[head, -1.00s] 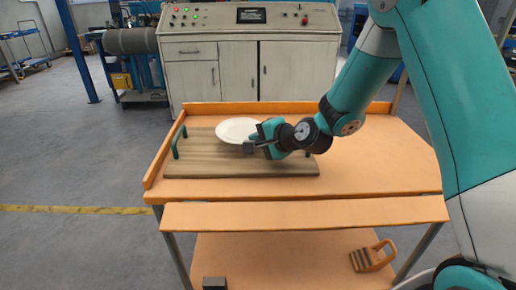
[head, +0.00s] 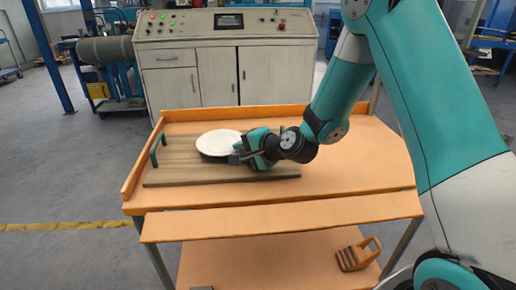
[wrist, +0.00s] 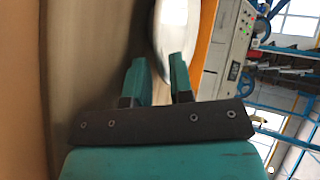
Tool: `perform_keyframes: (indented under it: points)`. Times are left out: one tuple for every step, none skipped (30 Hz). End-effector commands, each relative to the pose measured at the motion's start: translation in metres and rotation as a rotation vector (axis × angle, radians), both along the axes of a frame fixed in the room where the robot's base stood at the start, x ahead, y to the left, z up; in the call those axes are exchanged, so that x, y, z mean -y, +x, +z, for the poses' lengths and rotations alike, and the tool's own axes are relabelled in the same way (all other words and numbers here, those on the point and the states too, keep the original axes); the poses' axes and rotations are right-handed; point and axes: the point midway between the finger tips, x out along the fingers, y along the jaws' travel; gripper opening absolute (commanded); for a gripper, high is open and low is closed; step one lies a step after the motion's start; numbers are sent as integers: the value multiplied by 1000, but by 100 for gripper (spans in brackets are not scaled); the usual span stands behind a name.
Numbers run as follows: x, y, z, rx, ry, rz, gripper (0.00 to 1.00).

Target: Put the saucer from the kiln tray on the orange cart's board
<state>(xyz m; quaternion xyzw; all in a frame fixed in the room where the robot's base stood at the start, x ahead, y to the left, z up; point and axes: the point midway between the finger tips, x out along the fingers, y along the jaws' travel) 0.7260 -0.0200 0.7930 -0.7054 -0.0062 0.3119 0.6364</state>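The white saucer (head: 218,143) lies over the wooden board (head: 180,174) on the orange cart (head: 330,185), left of my gripper. A dark patch shows under its front right edge, so full contact with the board cannot be judged. My gripper (head: 236,157) is low over the board at the saucer's right front rim. In the wrist view my gripper's two teal fingers (wrist: 159,77) stand apart with a visible gap. The saucer (wrist: 171,28) reaches down to the fingertips, its rim by the gap and partly hidden by the right finger. The kiln tray is not identifiable.
The board has a green handle (head: 154,152) at its left end. A raised orange rim (head: 235,114) runs along the cart's back. A control cabinet (head: 215,75) stands behind. An orange-handled brush-like thing (head: 357,255) lies on the lower shelf. The cart top's right side is clear.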

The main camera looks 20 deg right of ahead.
Motion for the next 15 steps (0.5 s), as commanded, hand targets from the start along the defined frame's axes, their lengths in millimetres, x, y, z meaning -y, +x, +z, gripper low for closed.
perform_keyframes:
  points:
    - [5, -9, 5, -1, 1, -4, 21]
    - [8, -14, 8, 0, 2, -5, 21]
    - [12, -21, 12, 0, 1, -5, 21]
    - [15, -27, 15, 1, 1, -6, 21]
    - [18, -33, 18, 0, 2, -5, 21]
    - [22, -40, 22, 2, 1, -6, 21]
    - [24, -45, 24, 0, 1, -5, 21]
    - [27, -50, 27, 0, 1, -5, 21]
    - [30, -56, 30, 1, 1, -4, 21]
    - [31, -61, 33, 1, 2, -5, 21]
    - [33, -64, 35, 2, 1, -4, 21]
    - [36, -69, 37, 0, 2, -4, 21]
    - [37, -72, 39, 1, 0, -3, 21]
    - [38, -75, 40, 1, 0, -2, 21]
    - [40, -78, 42, 0, 2, -2, 21]
